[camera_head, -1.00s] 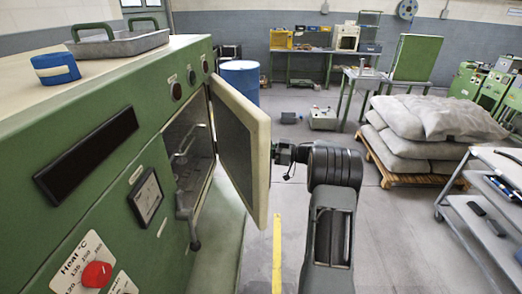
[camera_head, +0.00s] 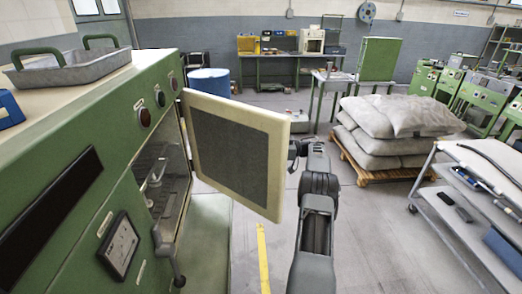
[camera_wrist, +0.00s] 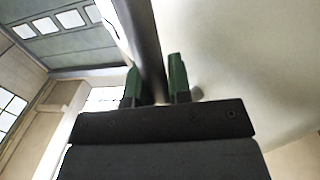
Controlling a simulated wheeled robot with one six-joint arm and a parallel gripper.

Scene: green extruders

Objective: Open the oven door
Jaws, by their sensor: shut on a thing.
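The oven door (camera_head: 235,150) stands open from the green oven (camera_head: 70,200), swung outward on its hinge side, with its dark mesh inner panel facing me. The oven's inside (camera_head: 160,190) shows to the left of it. My gripper (camera_head: 296,150) is at the far side of the door's free edge, mostly hidden behind my arm and the door. In the wrist view, its two green fingers (camera_wrist: 155,85) close around a grey metal bar, the door handle (camera_wrist: 145,45), with the pale door face (camera_wrist: 225,50) beside it.
A metal tray (camera_head: 75,68) with green handles and a blue object (camera_head: 8,108) lie on the oven top. A blue barrel (camera_head: 209,82) stands behind the door. A pallet of sacks (camera_head: 395,130) and a shelf cart (camera_head: 470,200) stand right. Floor between is clear.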

